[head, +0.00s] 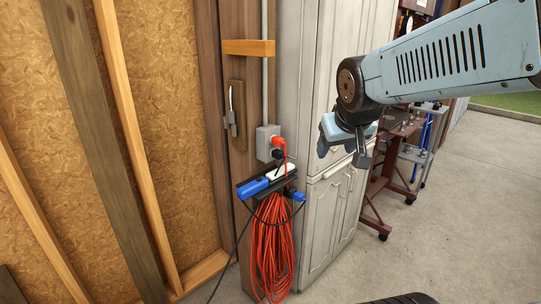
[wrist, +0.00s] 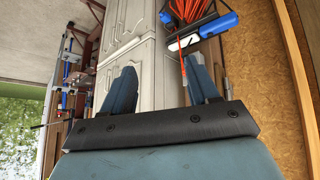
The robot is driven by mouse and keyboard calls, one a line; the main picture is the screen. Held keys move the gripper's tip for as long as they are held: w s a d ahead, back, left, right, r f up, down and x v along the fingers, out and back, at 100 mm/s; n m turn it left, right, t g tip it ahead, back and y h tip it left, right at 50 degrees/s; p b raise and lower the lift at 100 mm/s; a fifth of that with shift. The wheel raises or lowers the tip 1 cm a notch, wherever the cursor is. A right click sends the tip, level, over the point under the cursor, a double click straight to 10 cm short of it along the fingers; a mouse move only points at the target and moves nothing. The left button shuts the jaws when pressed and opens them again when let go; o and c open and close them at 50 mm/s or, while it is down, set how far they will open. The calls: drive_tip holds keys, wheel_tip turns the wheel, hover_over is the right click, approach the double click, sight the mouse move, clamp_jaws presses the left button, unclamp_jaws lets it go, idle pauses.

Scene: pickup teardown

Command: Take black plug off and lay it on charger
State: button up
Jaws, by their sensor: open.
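The black plug (head: 278,154) sits at the grey outlet box (head: 266,142) on the wooden post, just below an orange plug (head: 278,141). Below them a blue block (head: 253,188) and a white block (head: 282,171) lie on a dark shelf; I cannot tell for sure which is the charger. In the wrist view the blue block (wrist: 218,25) and the white block (wrist: 183,43) show at the top right, and the black plug is not clearly visible. My gripper (head: 343,152) is open and empty, in front of the cabinet, to the right of the outlet; its fingers also show in the wrist view (wrist: 162,85).
A coiled orange cord (head: 272,250) hangs below the shelf, with a thin black cable looping beside it. Grey cabinets (head: 325,215) stand close on the right. A tool (head: 231,110) hangs on the post above left. The concrete floor (head: 430,240) at right is mostly clear.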

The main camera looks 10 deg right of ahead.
drive_tip(key=w+d+f+n+t+y, duration=0.1)
drive_tip(key=w+d+f+n+t, duration=0.15)
drive_tip(key=w, duration=0.85)
drive_tip(key=w+d+f+n+t, duration=0.15)
drive_tip(key=w+f, duration=0.25)
drive_tip(key=w, duration=0.7)
drive_tip(key=w+a+f+n+t+y, duration=0.1)
drive_tip(key=w+f+t+y, duration=0.1)
drive_tip(key=w+f+y, duration=0.3)
drive_tip(key=n+t+y, duration=0.2)
drive_tip(key=y, duration=0.3)
approach(282, 157)
drive_tip(key=w, duration=0.2)
drive_tip(key=shift+s+a+r, duration=0.15)
drive_tip(key=shift+a+r, duration=0.05)
drive_tip(key=shift+a, duration=0.2)
drive_tip(key=shift+x, duration=4.5)
drive_tip(key=shift+s+a, duration=0.1)
